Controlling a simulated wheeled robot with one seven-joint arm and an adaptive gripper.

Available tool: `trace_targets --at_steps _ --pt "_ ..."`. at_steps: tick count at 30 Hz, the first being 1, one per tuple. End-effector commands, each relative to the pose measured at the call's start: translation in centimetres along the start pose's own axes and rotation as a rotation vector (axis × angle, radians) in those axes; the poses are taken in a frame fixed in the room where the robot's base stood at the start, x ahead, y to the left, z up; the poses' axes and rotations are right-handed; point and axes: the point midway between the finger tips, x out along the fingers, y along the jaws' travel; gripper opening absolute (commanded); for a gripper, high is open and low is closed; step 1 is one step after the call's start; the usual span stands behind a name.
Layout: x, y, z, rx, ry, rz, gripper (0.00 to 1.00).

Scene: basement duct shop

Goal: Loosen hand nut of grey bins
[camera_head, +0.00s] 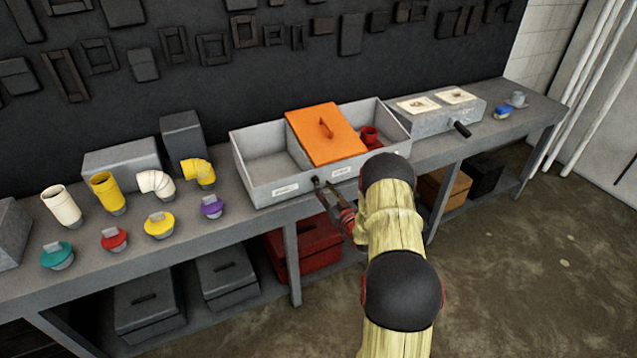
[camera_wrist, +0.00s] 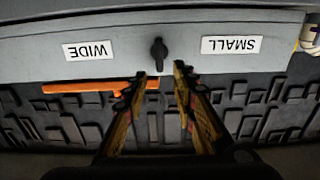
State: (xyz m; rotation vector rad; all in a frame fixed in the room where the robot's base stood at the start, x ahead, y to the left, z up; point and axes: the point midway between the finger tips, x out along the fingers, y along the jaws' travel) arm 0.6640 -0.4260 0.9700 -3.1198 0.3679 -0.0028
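The grey bins (camera_head: 262,194) are an open two-part box on the bench, with an orange lid (camera_head: 318,140) with a handle lying across the middle. The black hand nut (camera_wrist: 159,54) is on the bins' front face, between the upside-down labels WIDE (camera_wrist: 87,51) and SMALL (camera_wrist: 231,45) in the wrist view. Its wing looks upright. My gripper (camera_wrist: 161,72) is open and empty. Its fingertips point at the front face and lie to either side of the nut's line, slightly short of it. In the head view my gripper (camera_head: 325,190) largely covers this spot.
A red piece (camera_head: 369,135) sits in the right compartment. A grey box with a black handle (camera_head: 440,119) stands to the right. Pipe elbows (camera_head: 108,192) and coloured caps (camera_head: 158,224) stand to the left. Bins and a red box (camera_head: 305,247) are under the bench (camera_head: 196,239).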

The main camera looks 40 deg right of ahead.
Motion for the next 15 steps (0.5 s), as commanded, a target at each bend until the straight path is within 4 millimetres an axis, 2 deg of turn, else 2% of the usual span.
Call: trace_targets --at_steps 6,10,15 --pt "3.3 -0.1 0.1 -0.001 -0.001 -0.001 0.27" --pt "4.5 0.0 0.1 -0.001 -0.001 0.001 0.27" --pt "5.0 0.1 0.1 0.001 -0.002 0.002 0.27"
